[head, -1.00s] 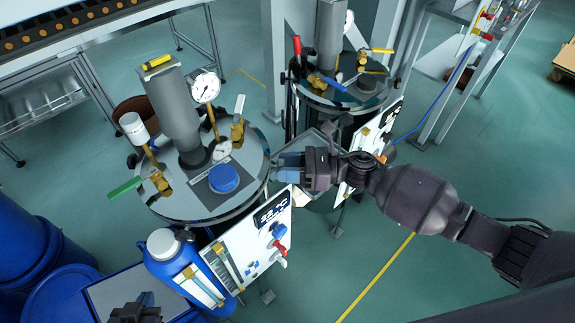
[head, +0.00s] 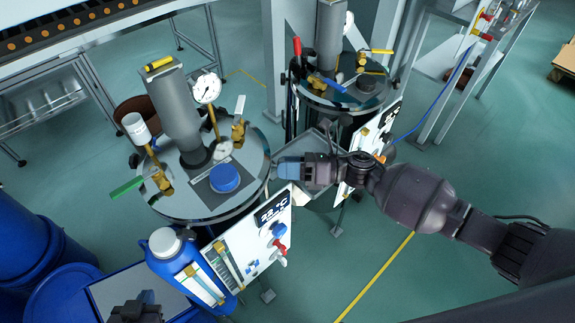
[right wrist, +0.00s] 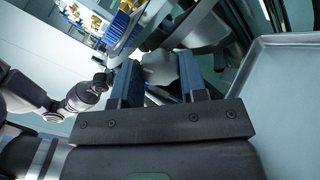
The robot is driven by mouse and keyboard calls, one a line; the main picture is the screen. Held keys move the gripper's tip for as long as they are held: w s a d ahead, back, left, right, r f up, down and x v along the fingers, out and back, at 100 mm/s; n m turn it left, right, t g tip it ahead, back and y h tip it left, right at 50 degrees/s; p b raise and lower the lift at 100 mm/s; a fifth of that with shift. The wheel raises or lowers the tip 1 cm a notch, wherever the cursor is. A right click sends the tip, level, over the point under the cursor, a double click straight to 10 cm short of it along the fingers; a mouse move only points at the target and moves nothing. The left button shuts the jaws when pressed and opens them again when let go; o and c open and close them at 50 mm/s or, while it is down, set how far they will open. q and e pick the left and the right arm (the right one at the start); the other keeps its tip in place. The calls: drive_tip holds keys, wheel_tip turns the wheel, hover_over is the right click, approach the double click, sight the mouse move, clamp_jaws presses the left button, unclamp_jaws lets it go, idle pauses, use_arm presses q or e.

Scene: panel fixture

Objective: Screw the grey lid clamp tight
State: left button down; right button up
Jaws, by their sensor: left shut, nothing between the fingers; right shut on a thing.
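The round steel lid (head: 190,207) lies on the near vessel, left of centre in the head view. My right gripper (head: 280,168) is at the lid's right rim. In the right wrist view its two blue fingers (right wrist: 160,80) are shut on a grey knob (right wrist: 160,67), which looks like the grip of the lid clamp. In the head view the fingers hide this clamp, so its fit on the rim cannot be told. My left gripper (head: 137,310) is shut and empty at the bottom edge, partly cut off, well away from the lid.
The lid carries a pressure gauge (head: 207,88), a blue cap (head: 224,178), a grey column (head: 178,113) and valves. A white control panel (head: 255,238) stands just below my right gripper. A blue canister (head: 190,270) is in front. A second vessel (head: 337,95) stands behind.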

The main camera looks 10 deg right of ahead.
drive_tip(key=o, duration=0.9)
drive_tip(key=shift+d, duration=0.1)
drive_tip(key=d, duration=0.3)
drive_tip(key=s+d, duration=0.1)
drive_tip(key=d, duration=0.3)
drive_tip(key=s+d+b, duration=0.1)
drive_tip(key=d, duration=0.2)
drive_tip(key=shift+s+d, duration=0.1)
drive_tip(key=shift+d, duration=0.1)
